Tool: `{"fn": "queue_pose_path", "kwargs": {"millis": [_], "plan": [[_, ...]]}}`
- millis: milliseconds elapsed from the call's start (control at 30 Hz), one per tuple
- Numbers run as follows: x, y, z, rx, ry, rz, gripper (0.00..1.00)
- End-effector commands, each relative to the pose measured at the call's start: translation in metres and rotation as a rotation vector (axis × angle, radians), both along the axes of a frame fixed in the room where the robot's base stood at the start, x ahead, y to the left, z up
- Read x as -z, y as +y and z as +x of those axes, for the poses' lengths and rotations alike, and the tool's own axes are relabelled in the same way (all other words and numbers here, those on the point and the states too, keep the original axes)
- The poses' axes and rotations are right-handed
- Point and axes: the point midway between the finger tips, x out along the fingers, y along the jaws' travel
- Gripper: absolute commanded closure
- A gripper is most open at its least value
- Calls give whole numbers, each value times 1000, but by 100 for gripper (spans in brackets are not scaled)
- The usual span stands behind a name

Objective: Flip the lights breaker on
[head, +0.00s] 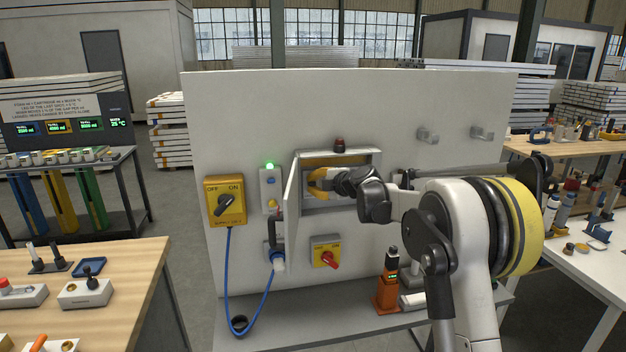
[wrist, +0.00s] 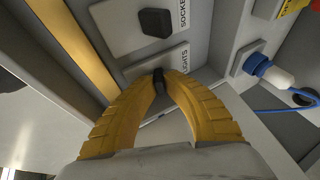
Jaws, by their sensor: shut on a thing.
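My gripper (head: 318,182) is inside the open breaker box (head: 376,160) on the grey panel. In the wrist view its two yellow fingers (wrist: 158,84) are shut on the small black lights breaker lever (wrist: 158,76), beside the "LIGHTS" label (wrist: 184,64). The fingertips partly cover the lever, and I cannot tell whether it is on or off. The sockets breaker (wrist: 157,22), a black lever by the word "SOCKETS", is beside it and clear of the fingers. The box door (head: 291,205) stands open on the left.
A yellow OFF/ON supply switch (head: 226,203) is left of the box. A lamp unit (head: 270,188) with a lit green light is between them. Below are a blue cable plug (head: 278,260) and a red rotary switch (head: 327,252). An orange holder (head: 386,290) stands on the shelf.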

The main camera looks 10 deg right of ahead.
Motion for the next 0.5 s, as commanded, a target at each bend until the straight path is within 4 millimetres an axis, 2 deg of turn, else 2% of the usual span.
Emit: {"fn": "queue_pose_path", "kwargs": {"millis": [500], "plan": [[-1,1,1,0,71,1,100]]}}
